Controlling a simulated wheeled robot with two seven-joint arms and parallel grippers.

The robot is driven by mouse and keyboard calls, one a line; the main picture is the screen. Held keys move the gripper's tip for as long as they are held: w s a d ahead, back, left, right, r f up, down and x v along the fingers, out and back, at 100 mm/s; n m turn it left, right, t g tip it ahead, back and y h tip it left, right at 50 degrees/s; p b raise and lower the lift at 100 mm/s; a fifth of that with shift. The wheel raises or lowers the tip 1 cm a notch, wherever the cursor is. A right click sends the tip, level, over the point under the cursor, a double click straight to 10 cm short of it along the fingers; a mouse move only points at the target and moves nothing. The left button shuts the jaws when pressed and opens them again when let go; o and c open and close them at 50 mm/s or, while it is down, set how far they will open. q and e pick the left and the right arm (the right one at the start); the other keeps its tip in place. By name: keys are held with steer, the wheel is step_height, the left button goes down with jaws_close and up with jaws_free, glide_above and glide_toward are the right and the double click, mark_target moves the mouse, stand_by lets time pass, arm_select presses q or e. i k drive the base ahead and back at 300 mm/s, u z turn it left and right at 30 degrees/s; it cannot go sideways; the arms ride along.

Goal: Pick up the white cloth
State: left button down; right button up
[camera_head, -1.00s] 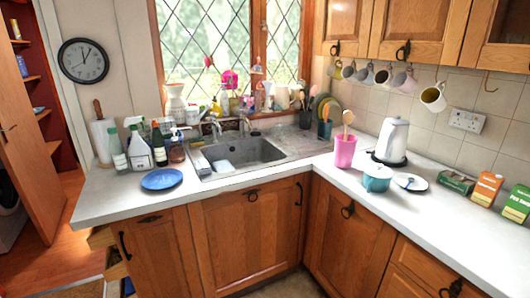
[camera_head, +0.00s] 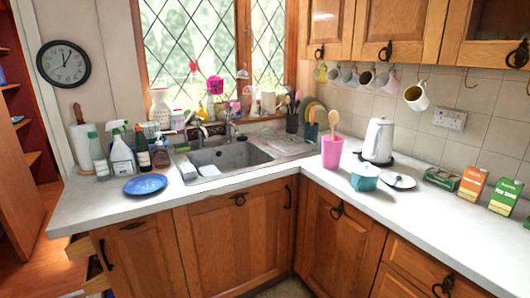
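A small white piece (camera_head: 208,170) lies inside the left part of the metal sink (camera_head: 235,157); it may be the white cloth, but it is too small to tell. Another pale item (camera_head: 187,171) sits at the sink's left edge, also unclear. Neither of my grippers is in view.
A blue plate (camera_head: 145,185) lies on the counter left of the sink, with several bottles (camera_head: 121,157) behind it. A pink utensil pot (camera_head: 332,152), a teal pot (camera_head: 364,177) and a white kettle (camera_head: 378,140) stand to the right. The front right counter (camera_head: 440,225) is clear.

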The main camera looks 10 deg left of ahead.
mark_target(188, 171)
steer(key=u, duration=2.15)
steer(key=i, duration=2.4)
steer(key=z, duration=3.05)
